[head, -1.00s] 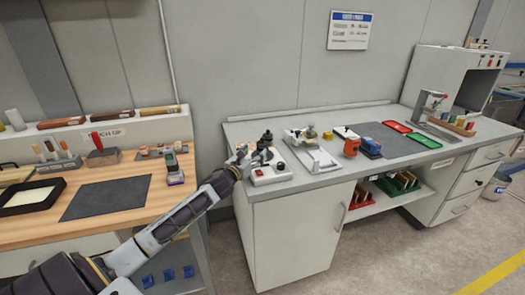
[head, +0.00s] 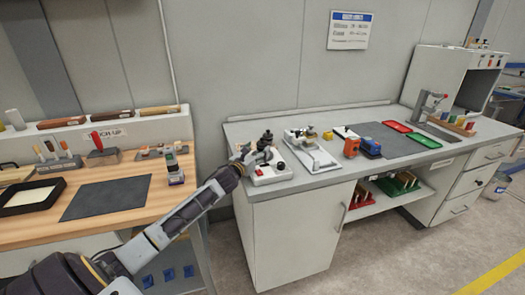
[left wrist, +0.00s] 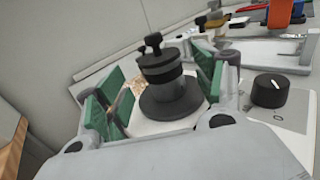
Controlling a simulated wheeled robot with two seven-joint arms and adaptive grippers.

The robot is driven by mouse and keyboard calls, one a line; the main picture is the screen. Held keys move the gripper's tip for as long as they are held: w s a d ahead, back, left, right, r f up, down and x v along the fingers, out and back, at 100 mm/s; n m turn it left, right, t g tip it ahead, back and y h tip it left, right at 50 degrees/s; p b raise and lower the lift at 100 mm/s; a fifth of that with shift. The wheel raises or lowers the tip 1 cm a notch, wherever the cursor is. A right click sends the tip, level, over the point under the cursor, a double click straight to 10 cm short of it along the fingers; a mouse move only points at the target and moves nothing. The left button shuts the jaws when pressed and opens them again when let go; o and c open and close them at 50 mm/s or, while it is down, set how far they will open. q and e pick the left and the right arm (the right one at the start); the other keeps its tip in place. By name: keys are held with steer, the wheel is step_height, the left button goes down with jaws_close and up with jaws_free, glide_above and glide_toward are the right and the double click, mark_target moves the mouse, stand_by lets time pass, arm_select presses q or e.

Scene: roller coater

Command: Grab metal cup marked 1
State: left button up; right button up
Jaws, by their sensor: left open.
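A dark, stepped round metal piece with a knob on top (left wrist: 165,82) stands upright on a white device with a black dial (left wrist: 270,90). In the head view this dark piece (head: 267,140) is at the left end of the grey bench. I cannot read a number on it, so I cannot tell if it is the cup marked 1. My left gripper (head: 247,153) is open. In the left wrist view its green-padded fingers (left wrist: 155,88) stand on either side of the dark piece, with gaps visible. My right gripper is not in view.
A white fixture (head: 312,152) stands just right of the device. Farther right are an orange item (head: 351,147), a blue item (head: 371,147), and red (head: 397,126) and green (head: 423,140) trays. A wall is close behind. A wooden bench (head: 125,200) is on the left.

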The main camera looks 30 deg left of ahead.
mark_target(260, 149)
arm_select(q)
steer(key=shift+w+a+f, duration=0.1)
steer(key=shift+w, duration=1.15)
steer(key=shift+w+f, duration=0.1)
steer(key=shift+w, duration=1.15)
steer(key=shift+r, duration=0.1)
steer(key=c, duration=1.2)
